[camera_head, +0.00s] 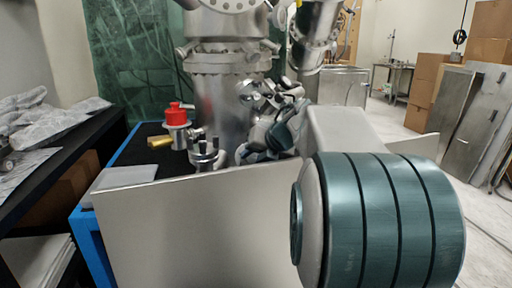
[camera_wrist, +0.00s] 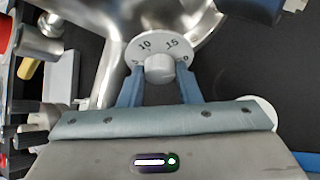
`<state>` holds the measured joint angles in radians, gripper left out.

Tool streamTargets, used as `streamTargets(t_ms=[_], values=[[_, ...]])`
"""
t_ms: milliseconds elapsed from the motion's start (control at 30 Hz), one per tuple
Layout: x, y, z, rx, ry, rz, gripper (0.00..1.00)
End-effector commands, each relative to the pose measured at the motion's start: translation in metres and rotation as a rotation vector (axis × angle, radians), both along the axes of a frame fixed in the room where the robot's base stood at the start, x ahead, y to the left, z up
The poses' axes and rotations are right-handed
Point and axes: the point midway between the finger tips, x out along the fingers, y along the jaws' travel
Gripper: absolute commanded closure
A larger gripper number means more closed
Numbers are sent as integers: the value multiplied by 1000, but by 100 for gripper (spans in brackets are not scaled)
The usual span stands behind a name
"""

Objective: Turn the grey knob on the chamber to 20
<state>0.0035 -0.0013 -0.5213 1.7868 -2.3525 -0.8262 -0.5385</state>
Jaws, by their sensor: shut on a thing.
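In the wrist view, the grey knob (camera_wrist: 158,68) has a round cap in front of a pale dial (camera_wrist: 160,42) marked 10 and 15. Other numbers at the dial's sides are partly hidden by my fingers. My gripper (camera_wrist: 160,74) has its two blue fingers on either side of the knob and is shut on it. No pointer mark can be made out. The steel chamber (camera_head: 222,105) stands upright in the head view. My gripper, small and partly hidden by my arm, is close to the chamber's right side there; the knob cannot be made out in that view.
A red-topped valve (camera_head: 176,115) and a brass-coloured fitting (camera_head: 160,141) sit left of the chamber. A pale panel (camera_head: 190,220) stands in front of the blue-framed table (camera_head: 88,230). A dark shelf (camera_head: 60,150) is at left. Cardboard boxes (camera_head: 425,90) stand at right.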

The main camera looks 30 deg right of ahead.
Motion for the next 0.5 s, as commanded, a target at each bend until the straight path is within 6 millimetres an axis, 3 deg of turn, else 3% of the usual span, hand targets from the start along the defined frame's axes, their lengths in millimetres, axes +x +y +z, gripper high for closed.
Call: streamTargets(t_ms=[300, 500], values=[[-1, -2, 0, 203, 2, -74, 92], [-1, -2, -2, 238, -3, -87, 92]])
